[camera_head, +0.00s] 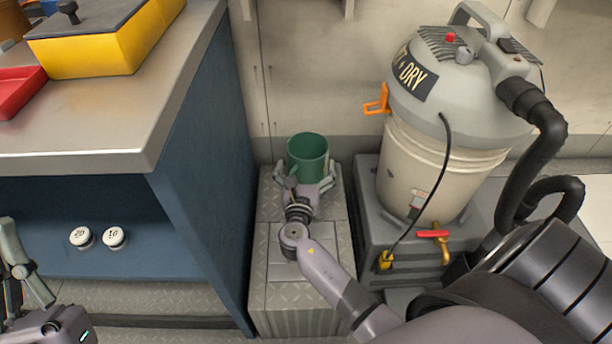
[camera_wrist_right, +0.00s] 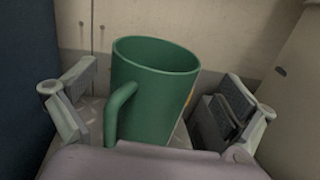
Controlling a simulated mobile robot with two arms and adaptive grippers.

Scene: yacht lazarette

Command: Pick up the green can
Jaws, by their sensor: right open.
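The green can (camera_head: 308,152) looks like a mug, with an open top and a handle on its near left side. It stands upright on a grey tread-plate box against the back wall. In the right wrist view the can (camera_wrist_right: 155,90) stands between the fingers of my right gripper (camera_wrist_right: 152,95), with a gap on each side. My right gripper (camera_head: 307,174) is open around the can's near side; the palm hides the can's base. My left gripper (camera_head: 18,262) is at the lower left edge, partly cut off and away from the can.
A blue cabinet (camera_head: 205,170) with a metal top (camera_head: 105,125) stands close on the left. A wet-dry vacuum (camera_head: 425,150) stands on a grey case (camera_head: 366,200) close on the right, with a hanging cord. Two white round lids (camera_head: 98,237) sit on the cabinet shelf.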

